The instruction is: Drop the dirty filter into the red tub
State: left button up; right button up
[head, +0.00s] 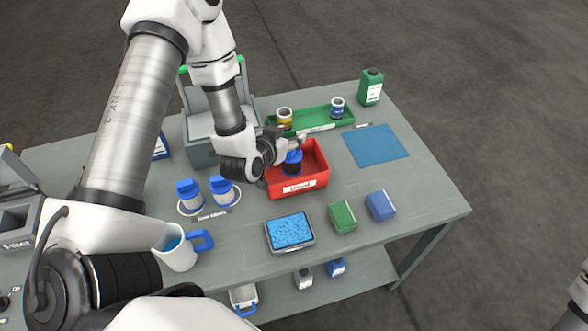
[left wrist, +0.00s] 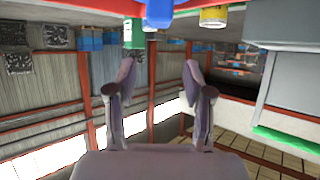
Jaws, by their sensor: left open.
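The red tub (head: 297,187) stands near the middle of the table with a white label on its front. A dark filter with a blue cap (head: 293,157) is inside the tub and looks upright; its base is hidden by the front wall. My left gripper (head: 297,142) is open just above and behind the filter's cap, apart from it as far as I can tell. In the left wrist view the open fingers (left wrist: 162,75) have nothing between them. A blue shape (left wrist: 159,13), probably the filter's cap, shows beyond them. My right gripper is not in view.
Two white filters with blue caps (head: 222,190) stand left of the tub. A green tray (head: 320,121) with small jars lies behind it. A mug (head: 177,250), a blue-topped tin (head: 290,232) and green and blue boxes (head: 381,205) sit in front. A blue mat (head: 376,146) lies right.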

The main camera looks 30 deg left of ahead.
pick_arm(q)
notch_tip(320, 180, up, 8)
jog(key=shift+r, duration=0.25)
jog(key=shift+w, duration=0.1)
